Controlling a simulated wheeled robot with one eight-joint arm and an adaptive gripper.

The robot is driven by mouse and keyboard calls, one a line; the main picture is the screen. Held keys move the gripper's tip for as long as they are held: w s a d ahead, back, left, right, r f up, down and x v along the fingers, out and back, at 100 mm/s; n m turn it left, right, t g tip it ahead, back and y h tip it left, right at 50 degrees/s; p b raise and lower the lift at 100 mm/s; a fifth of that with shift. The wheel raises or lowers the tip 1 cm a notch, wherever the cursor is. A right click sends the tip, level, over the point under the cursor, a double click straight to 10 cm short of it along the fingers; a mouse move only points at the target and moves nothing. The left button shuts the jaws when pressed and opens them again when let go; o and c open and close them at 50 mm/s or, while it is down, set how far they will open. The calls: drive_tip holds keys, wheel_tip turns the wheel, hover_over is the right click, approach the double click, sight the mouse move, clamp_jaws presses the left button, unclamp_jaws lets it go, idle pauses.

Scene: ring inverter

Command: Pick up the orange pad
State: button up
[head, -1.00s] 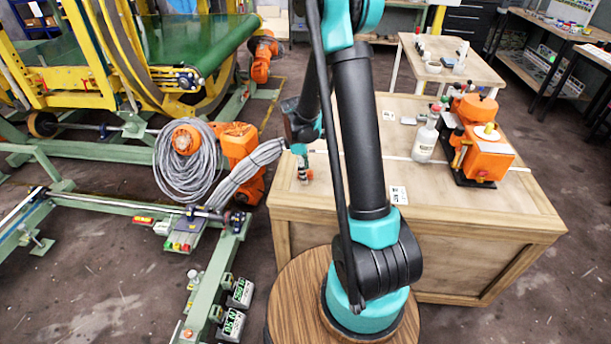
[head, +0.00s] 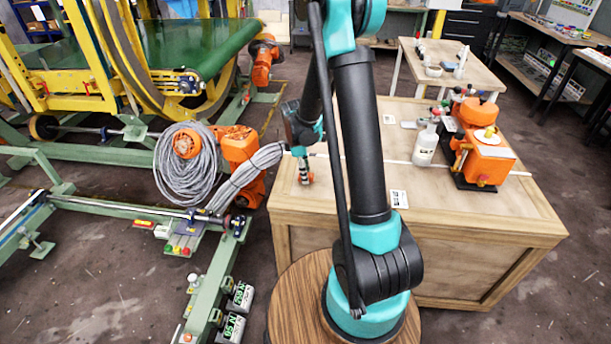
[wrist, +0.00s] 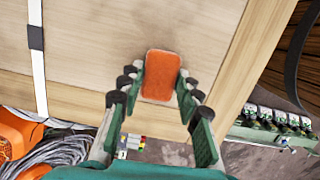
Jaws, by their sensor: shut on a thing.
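The orange pad (wrist: 160,75) is a small rounded rectangle in the wrist view, over the crate's wooden top near its edge. My gripper (wrist: 159,78) is shut on it, with one finger at each long side.
The wooden crate (head: 440,210) carries a white bottle (head: 425,145) and an orange machine (head: 484,155) on its right half. Coiled grey cable (head: 188,175) and an orange robot arm stand left of the crate. The crate's front middle is mostly clear.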

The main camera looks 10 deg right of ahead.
wheel_tip(320, 180, up, 20)
drive_tip(key=shift+f, duration=0.25)
